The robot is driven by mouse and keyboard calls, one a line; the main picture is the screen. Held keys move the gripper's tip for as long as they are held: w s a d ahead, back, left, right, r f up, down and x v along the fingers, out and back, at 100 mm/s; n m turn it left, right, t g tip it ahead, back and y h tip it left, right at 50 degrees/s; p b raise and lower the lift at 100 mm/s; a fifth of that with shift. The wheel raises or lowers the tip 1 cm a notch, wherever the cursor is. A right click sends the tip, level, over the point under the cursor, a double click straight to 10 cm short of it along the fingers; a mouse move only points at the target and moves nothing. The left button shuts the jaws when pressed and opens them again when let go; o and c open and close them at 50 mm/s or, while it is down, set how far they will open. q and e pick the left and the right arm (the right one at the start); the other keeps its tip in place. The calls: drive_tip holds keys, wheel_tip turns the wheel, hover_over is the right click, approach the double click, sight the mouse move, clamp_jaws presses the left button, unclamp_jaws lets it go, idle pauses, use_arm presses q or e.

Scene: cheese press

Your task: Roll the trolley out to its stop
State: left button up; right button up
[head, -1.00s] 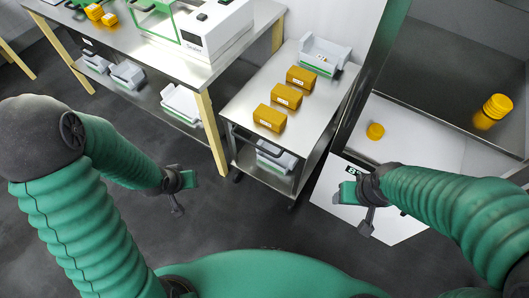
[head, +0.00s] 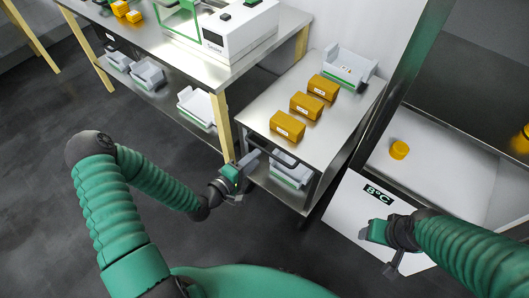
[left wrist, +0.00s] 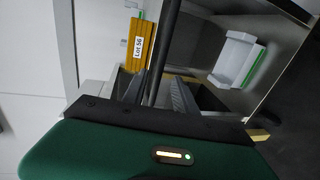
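The trolley (head: 345,112) is a steel cart with a flat top, a lower shelf and a dark bar handle (head: 272,152) at its near left end. My left gripper (head: 251,160) is at that handle. In the left wrist view the dark handle bar (left wrist: 164,55) runs between its two grey fingers (left wrist: 158,92), which stand apart with a gap visible around the bar. My right gripper (head: 388,252) hangs in front of a white panel, away from the trolley; its finger gap is not clear.
Three orange boxes (head: 305,105) and a grey tray (head: 349,66) stand on the trolley top. A workbench (head: 190,65) with a wooden leg (head: 222,125) is close on the left. A white panel marked 8°C (head: 350,215) is at the right. The dark floor (head: 120,115) is open at left.

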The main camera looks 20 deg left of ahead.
sight(264, 149)
use_arm(q)
drive_tip(key=b+x, duration=0.1)
drive_tip(key=x, duration=0.5)
drive_tip(key=shift+w, duration=0.1)
clamp_jaws()
drive_tip(key=shift+f, duration=0.15)
idle(1.0)
